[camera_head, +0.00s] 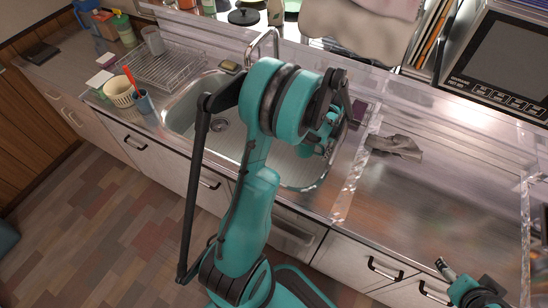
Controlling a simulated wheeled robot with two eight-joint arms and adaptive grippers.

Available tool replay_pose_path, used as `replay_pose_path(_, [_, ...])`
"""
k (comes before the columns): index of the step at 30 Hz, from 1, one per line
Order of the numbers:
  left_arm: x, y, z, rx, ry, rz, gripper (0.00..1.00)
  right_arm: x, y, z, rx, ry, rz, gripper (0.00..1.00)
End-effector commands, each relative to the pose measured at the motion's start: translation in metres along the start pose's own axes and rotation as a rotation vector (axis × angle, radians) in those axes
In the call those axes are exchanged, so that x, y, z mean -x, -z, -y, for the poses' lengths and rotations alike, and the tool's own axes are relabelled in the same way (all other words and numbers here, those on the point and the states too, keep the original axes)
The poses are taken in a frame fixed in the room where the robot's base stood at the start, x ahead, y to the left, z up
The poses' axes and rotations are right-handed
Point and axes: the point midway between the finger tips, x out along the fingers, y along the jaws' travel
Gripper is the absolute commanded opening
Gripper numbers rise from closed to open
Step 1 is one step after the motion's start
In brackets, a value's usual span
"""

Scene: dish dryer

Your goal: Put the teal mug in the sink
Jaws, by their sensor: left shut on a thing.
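The sink (187,112) is a metal basin set in the counter, with a tap behind it. My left arm reaches up across it, and the wrist covers part of the basin. My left gripper (333,118) is over the right part of the sink, shut on the teal mug (314,145). The mug is small in view and close in colour to my arm; the wrist and fingers hide part of it. I cannot tell its height above the basin. My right gripper (447,270) is at the lower right, in front of the counter; its fingers are too small to judge.
A wire dish rack (165,68) stands left of the sink, near a cream basket (119,91) and a cup (144,102). A grey cloth-like item (397,147) lies right of the sink. A microwave (500,62) is at the upper right. The right counter is mostly clear.

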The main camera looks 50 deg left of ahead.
Motion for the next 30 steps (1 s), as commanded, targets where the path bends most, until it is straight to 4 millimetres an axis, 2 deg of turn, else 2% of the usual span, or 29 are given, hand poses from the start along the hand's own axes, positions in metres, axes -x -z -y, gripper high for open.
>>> replay_pose_path(1, [-0.020,0.002,0.008,0.016,0.000,0.001,0.00,-0.009,-0.006,0.000,0.000,0.000,0.000,0.71])
replay_pose_path(6, [-0.055,0.004,0.023,0.044,0.000,0.002,0.00,-0.021,-0.015,0.000,0.000,0.000,0.000,0.71])
replay_pose_path(14, [-0.084,0.005,0.028,0.054,0.000,0.003,0.00,-0.032,-0.023,0.000,0.000,0.000,0.000,0.71])
replay_pose_path(21, [-0.127,0.005,0.025,0.054,0.000,0.003,0.00,-0.047,-0.034,0.000,0.000,0.000,0.000,0.71])
replay_pose_path(26, [-0.140,0.004,0.025,0.053,0.000,0.003,0.00,-0.051,-0.037,0.000,0.000,0.000,0.000,0.71])
replay_pose_path(30, [-0.161,0.004,0.023,0.053,0.000,0.003,0.00,-0.060,-0.043,0.000,0.000,0.000,0.000,0.71])
